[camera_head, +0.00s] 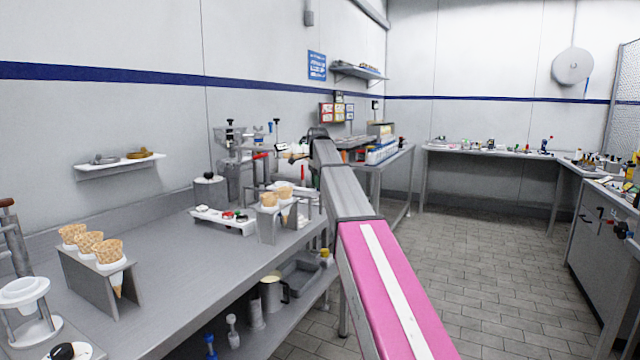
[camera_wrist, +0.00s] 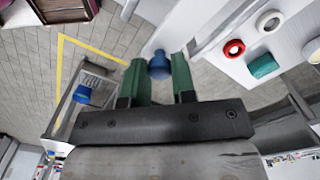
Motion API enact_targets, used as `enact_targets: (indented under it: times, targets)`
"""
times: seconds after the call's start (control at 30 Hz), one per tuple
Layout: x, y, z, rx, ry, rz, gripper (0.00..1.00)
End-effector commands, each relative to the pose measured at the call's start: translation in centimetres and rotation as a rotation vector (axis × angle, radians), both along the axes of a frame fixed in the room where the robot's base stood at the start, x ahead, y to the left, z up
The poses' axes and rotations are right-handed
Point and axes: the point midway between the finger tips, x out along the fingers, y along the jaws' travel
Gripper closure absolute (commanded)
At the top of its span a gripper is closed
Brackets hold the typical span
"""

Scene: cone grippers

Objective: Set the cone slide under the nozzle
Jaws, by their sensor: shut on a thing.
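In the wrist view my gripper (camera_wrist: 157,68) has two green fingers, one on each side of a blue knob (camera_wrist: 158,64), and is shut on it. What the knob is fixed to is hidden, so I cannot tell whether it belongs to the cone slide. In the head view the dark end of my arm reaches the dispensing machine (camera_head: 233,140) on the left bench, and my fingers are not clear there.
A control panel (camera_head: 225,219) with red and green buttons lies on the bench before the machine. A metal stand (camera_head: 270,228) holds wafer cones, and another stand (camera_head: 85,280) with 3 cones is nearer. A white cup holder (camera_head: 28,295) stands front left. The tiled floor (camera_head: 480,230) at right is clear.

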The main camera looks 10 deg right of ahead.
Motion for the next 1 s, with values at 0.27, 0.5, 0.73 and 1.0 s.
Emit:
enact_targets:
  times: [0.27,0.5,0.73,1.0]
  targets:
    - [3.9,5.0,0.1,0.0,-0.001,0.003,1.0]
    - [4.3,5.9,0.0,0.0,-0.001,0.0,1.0]
    - [4.3,5.8,0.0,0.0,-0.001,0.0,0.5]
    - [4.2,5.8,0.0,0.0,0.0,0.0,0.5]
